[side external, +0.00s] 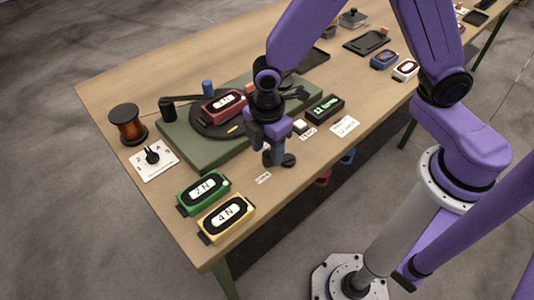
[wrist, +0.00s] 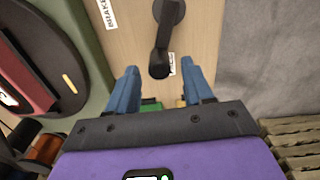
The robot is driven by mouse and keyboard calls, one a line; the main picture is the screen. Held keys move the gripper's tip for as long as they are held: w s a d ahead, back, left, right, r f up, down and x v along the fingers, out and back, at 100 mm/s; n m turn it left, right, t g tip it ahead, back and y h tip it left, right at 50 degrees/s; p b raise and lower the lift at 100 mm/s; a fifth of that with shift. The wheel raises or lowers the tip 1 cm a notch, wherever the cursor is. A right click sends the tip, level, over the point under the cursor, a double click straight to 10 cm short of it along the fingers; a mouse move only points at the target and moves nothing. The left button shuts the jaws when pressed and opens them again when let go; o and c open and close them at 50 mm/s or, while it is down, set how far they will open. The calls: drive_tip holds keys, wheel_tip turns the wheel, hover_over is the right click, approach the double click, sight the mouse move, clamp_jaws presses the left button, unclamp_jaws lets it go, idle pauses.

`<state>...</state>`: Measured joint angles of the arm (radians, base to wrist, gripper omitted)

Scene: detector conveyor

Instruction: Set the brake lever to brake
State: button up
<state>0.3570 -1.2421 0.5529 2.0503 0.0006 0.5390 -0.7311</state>
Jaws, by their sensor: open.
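The black brake lever (wrist: 162,42) is on the table, pivoting on a round base (side external: 288,160). In the wrist view it points down the picture, with its round end by a small white label (wrist: 172,63), whose text I cannot read. Another label, reading BRAKE (wrist: 109,13), lies to the upper left, beside the pivot. My gripper (wrist: 160,73) is open, with its blue fingers on either side of the lever's end in the picture. In the side view my gripper (side external: 273,157) is low over the lever and partly hides it. I cannot tell whether the fingers touch it.
A green platform (side external: 190,150) with a dark turntable and red box (side external: 223,106) stands close beside my gripper. Green (side external: 203,192) and yellow (side external: 226,217) boxes, a copper spool (side external: 127,125) and a dial plate (side external: 153,160) are to the left. A green-lit display (side external: 325,108) stands behind.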

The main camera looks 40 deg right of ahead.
drive_tip(key=shift+f, duration=1.35)
clamp_jaws()
